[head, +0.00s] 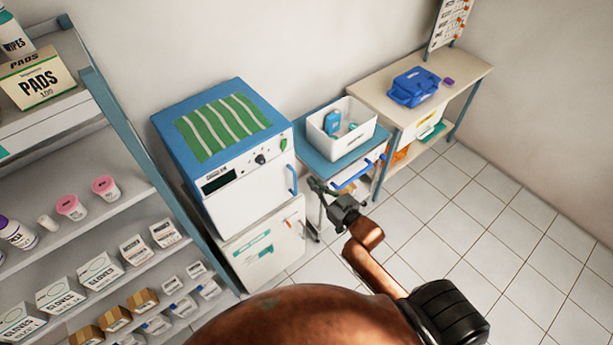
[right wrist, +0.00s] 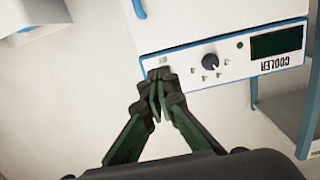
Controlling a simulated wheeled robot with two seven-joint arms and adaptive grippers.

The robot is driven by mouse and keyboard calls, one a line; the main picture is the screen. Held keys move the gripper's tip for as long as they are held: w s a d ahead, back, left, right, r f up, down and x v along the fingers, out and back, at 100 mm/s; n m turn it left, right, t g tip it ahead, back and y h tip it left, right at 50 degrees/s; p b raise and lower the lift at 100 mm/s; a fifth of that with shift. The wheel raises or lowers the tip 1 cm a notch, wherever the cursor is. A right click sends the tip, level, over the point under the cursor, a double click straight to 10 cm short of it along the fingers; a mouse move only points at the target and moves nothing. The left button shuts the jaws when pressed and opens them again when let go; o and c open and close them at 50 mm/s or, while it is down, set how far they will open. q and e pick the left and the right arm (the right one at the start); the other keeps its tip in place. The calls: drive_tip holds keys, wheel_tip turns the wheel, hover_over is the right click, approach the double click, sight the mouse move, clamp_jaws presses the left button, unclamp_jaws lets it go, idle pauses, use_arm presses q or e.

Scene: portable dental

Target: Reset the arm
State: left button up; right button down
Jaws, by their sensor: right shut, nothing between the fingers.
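My right arm reaches in from the bottom of the head view, copper-brown with dark joints. Its gripper (head: 318,188) is in the air in front of the blue-and-white cooler (head: 238,180) and the blue-topped cart (head: 343,158). In the right wrist view the green-and-black fingers (right wrist: 158,95) are closed together with nothing between them. The cooler's front panel (right wrist: 225,62) appears upside down there, beyond the fingertips. I cannot tell whether the fingers touch it. My left gripper is in neither view.
A shelf rack (head: 120,125) with boxes and bottles stands at the left. A white bin (head: 354,142) sits on the cart. A table (head: 465,72) holds a blue case (head: 413,87) at the back. The tiled floor (head: 510,235) at the right is clear.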

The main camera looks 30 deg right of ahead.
idle(0.6)
drive_tip(key=s+d+f+g+h+b, duration=0.1)
drive_tip(key=s+d+f+g, duration=0.15)
drive_tip(key=f, duration=0.95)
drive_tip(key=s+d+f+m+g+h+b, duration=0.1)
drive_tip(key=s+f+b, duration=0.15)
drive_tip(key=f, duration=0.95)
drive_tip(key=s+d+f+g+h+b, duration=0.1)
drive_tip(key=s+d+f+g, duration=0.15)
drive_tip(key=f, duration=1.05)
drive_tip(key=s+f+g+b, duration=0.2)
drive_tip(key=s+f+g, duration=0.2)
drive_tip(key=s+f, duration=1.3)
drive_tip(key=s+a+f+g+b, duration=0.1)
drive_tip(key=s+a+f+g, duration=0.1)
drive_tip(key=s+f, duration=0.6)
drive_tip(key=s+a+f+g+b, duration=0.2)
drive_tip(key=s+f, duration=0.7)
drive_tip(key=s, duration=0.8)
drive_tip(key=shift+s+a+f+g, duration=0.25)
drive_tip(key=shift+s+a+g, duration=0.1)
drive_tip(key=shift+g, duration=0.55)
